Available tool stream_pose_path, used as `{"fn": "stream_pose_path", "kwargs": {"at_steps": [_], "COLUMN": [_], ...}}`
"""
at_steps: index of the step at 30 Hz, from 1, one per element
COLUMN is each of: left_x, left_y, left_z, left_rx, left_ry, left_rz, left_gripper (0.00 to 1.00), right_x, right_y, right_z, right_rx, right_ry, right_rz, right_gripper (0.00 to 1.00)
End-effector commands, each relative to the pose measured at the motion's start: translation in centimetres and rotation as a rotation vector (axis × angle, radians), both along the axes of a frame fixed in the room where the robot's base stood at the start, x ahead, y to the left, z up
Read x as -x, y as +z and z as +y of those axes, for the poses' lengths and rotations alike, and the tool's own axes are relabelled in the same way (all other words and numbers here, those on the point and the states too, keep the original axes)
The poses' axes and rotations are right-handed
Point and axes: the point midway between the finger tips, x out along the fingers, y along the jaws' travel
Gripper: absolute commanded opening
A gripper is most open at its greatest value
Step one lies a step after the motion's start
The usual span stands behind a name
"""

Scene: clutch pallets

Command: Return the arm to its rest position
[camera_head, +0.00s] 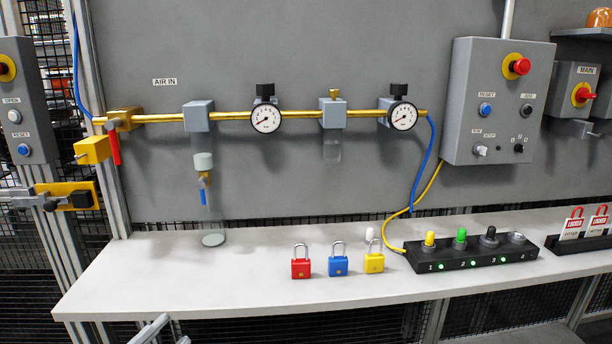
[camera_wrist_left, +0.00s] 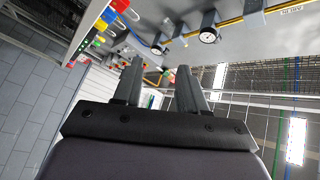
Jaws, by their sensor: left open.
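My left gripper (camera_head: 166,329) shows only in part at the bottom left edge of the head view, in front of and below the bench's front edge. In the left wrist view its two dark fingers (camera_wrist_left: 160,68) stand apart with nothing between them, so it is open and empty. It looks clear of the bench and touches nothing that I can see. Most of my left arm is out of the head view. My right gripper is in neither view.
The pale bench (camera_head: 200,280) carries red (camera_head: 301,268), blue (camera_head: 338,266) and yellow (camera_head: 374,263) padlocks and a black strip of buttons (camera_head: 470,256). A brass pipe (camera_head: 230,116) with gauges runs above. A post with a control box (camera_head: 22,100) stands left.

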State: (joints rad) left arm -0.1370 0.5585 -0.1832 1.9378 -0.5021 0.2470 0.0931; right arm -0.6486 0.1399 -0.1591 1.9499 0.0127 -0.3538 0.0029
Motion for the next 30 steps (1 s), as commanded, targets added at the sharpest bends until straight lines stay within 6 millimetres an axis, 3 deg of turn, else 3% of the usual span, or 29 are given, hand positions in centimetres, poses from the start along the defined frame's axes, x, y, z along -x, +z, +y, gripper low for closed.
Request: {"fn": "stream_pose_path", "kwargs": {"at_steps": [1,6,9,12,15,18,30], "left_x": [0.9,5.5,9.5,12.9,15.3,16.5,16.6], "left_y": [-3.1,-13.6,-18.8,-22.3,-24.3,-25.1,-25.2], "left_z": [0.2,0.7,0.1,-0.7,-1.3,-1.7,-1.7], "left_rx": [0.092,0.353,0.465,0.543,0.588,0.607,0.609], "left_ry": [0.064,0.284,0.386,0.454,0.493,0.51,0.511], "left_rz": [0.119,0.54,0.766,0.937,1.043,1.092,1.1], "left_gripper": [0.41,0.41,0.41,0.41,0.41,0.41,0.41], "right_x": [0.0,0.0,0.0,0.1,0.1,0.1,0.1], "right_y": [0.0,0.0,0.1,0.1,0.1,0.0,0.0], "right_z": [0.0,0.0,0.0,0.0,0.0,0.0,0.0], "right_rx": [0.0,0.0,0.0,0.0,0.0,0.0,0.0], "right_ry": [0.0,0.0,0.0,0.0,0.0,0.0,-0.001], "right_rz": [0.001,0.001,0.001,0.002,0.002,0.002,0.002], "right_gripper": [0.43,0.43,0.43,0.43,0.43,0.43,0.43]}}
